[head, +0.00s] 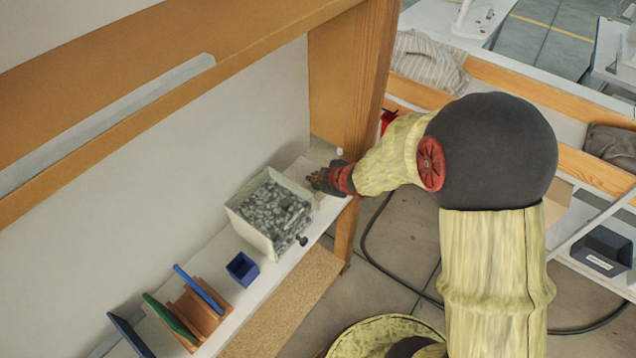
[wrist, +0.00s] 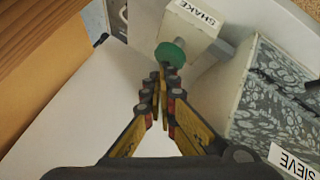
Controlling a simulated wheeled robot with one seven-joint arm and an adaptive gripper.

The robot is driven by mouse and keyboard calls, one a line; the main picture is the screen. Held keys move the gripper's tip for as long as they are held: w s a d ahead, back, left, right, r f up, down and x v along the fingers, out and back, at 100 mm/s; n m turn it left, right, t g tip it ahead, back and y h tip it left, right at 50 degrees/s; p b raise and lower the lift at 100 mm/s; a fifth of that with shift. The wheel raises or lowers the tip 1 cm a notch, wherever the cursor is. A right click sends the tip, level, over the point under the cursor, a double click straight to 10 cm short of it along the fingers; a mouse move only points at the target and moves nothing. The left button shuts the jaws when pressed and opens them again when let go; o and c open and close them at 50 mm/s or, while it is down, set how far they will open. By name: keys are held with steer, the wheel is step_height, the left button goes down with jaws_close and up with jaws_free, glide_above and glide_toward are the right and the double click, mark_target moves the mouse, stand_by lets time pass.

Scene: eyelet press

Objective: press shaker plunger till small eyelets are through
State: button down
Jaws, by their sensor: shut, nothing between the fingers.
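The sieve box (head: 240,228), pale and open-topped, is full of grey speckled pieces. In the wrist view its wall (wrist: 240,90) is at the right, with a SIEVE label (wrist: 293,160). A pale block labelled SHAKE (wrist: 192,22) stands beside it at the top, with a round green plunger knob (wrist: 172,53) on its near side. My gripper (wrist: 162,75) is shut and empty, its fingertips just at the green knob; I cannot tell whether they touch it. In the head view my gripper (head: 318,180) is behind the box's far right corner, and it hides the shaker block.
A small blue bin (head: 242,268) stands on the white shelf left of the sieve box. A wooden rack (head: 203,310) with coloured boards is further left. A dark knob (head: 302,240) sticks out from the box's front. A wooden post (head: 352,120) rises close to my gripper.

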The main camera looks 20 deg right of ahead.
mark_target(316, 185)
steer(key=shift+f+b, duration=0.8)
steer(key=shift+f, duration=0.3)
stand_by(0.7)
steer(key=shift+r, duration=0.1)
steer(key=shift+r+p, duration=1.6)
steer(key=shift+p, duration=0.15)
steer(key=shift+r, duration=0.15)
step_height(316, 185, up, 5)
steer(key=p, duration=0.5)
